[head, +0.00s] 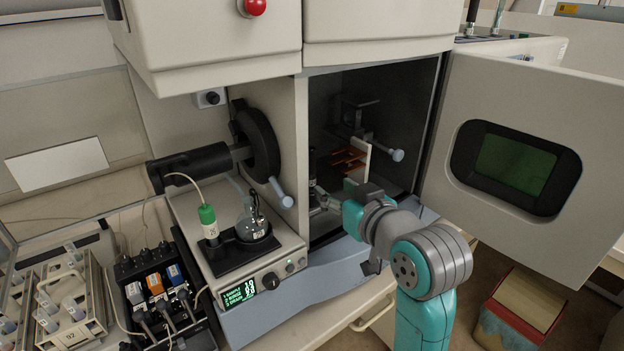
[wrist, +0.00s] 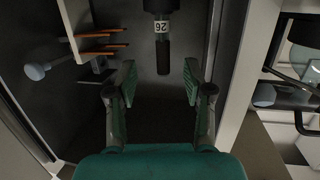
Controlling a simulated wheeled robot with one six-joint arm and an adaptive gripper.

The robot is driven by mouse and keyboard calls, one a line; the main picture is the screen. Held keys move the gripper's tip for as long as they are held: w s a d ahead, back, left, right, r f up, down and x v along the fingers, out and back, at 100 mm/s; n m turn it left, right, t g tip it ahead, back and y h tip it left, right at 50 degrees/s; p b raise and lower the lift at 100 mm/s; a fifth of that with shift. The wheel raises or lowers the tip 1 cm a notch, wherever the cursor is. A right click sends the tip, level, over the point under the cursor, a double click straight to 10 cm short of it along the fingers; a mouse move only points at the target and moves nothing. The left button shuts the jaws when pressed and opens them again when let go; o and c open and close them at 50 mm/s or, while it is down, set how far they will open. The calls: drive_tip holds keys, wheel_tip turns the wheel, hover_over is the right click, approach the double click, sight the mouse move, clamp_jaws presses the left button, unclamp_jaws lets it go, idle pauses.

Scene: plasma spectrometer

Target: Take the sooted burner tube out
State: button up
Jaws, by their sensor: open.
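In the wrist view, a black-ended tube (wrist: 163,48) with a white label reading upside down "26" hangs in the dark chamber; it looks like the sooted burner tube. My gripper (wrist: 158,84) is open and empty, its two green-padded fingers on either side of the tube's line. The tube's dark end shows between and just beyond the fingertips, apart from both. In the head view, my gripper (head: 322,201) reaches into the open chamber (head: 392,95) low at its left side; the tube is too small to make out there.
Orange coil turns (head: 347,157) on a pale plate stand right of my gripper, by a grey knob (head: 397,155). The chamber door (head: 600,130) is swung open to the right. A flask (head: 253,226) and green-capped bottle (head: 207,220) stand outside left. The chamber floor looks clear.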

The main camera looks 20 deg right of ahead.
sight(313, 171)
drive_tip(key=x, duration=0.5)
drive_tip(key=shift+w+r, duration=0.1)
drive_tip(key=shift+w, duration=0.25)
drive_tip(key=shift+a+r+x, duration=0.1)
drive_tip(key=shift+r+x, duration=0.1)
drive_tip(key=shift+x, duration=0.65)
drive_tip(key=shift+a+r+x, duration=0.1)
drive_tip(key=shift+r+x, duration=0.05)
drive_tip(key=shift+x, duration=0.7)
drive_tip(key=shift+r+x, duration=0.2)
drive_tip(key=shift+x, duration=0.65)
drive_tip(key=shift+w, duration=0.1)
drive_tip(key=shift+c, duration=0.3)
clamp_jaws()
